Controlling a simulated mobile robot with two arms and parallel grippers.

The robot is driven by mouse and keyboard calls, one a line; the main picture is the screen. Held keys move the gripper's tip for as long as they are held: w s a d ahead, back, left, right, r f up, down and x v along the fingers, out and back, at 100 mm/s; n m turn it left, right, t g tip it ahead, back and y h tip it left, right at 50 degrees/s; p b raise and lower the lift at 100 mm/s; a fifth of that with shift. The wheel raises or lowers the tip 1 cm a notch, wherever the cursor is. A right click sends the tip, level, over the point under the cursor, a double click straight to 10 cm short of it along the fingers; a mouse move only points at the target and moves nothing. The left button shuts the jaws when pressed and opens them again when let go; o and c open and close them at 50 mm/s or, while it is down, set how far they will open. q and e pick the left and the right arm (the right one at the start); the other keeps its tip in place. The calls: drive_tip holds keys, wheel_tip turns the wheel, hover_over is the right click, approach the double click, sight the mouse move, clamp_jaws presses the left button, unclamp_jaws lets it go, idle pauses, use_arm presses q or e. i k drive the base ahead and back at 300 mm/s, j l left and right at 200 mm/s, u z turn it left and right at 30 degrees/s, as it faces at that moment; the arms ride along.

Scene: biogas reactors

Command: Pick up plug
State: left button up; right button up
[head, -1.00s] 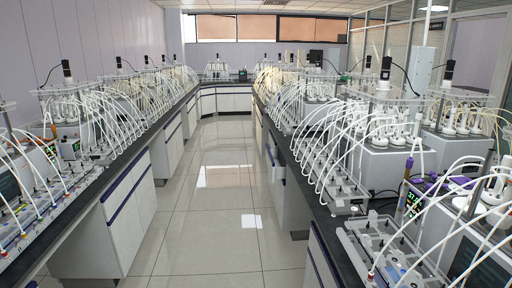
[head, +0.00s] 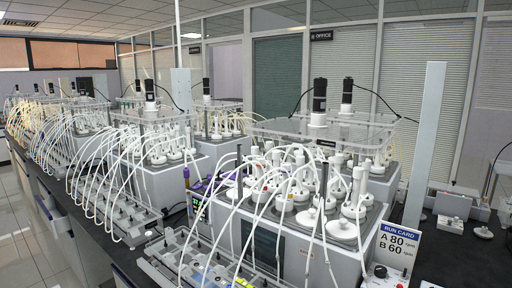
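Neither of my grippers is in the head view. No thing can be told for sure as the plug. Many white stoppers with tubes sit on the near reactor (head: 335,255), a white box with a dark front window and a clear plate above it. A small white round piece (head: 483,233) lies on the dark bench at the right; I cannot tell what it is.
A run card (head: 398,248) reading A 80 rpm, B 60 rpm stands right of the near reactor, beside a small white box with a dark knob (head: 381,272). A grey tray rack (head: 180,262) lies in front. The floor aisle (head: 15,235) is at the left.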

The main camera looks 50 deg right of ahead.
sight(341, 229)
drive_tip(key=z, duration=2.05)
drive_tip(key=j+z, duration=0.2)
drive_tip(key=z, duration=0.25)
drive_tip(key=j+z, duration=0.15)
drive_tip(key=z, duration=0.3)
drive_tip(key=k+j+z, duration=0.1)
drive_tip(key=z, duration=0.35)
drive_tip(key=k+j+z, duration=0.1)
drive_tip(key=z, duration=0.35)
drive_tip(key=k+j, duration=0.35)
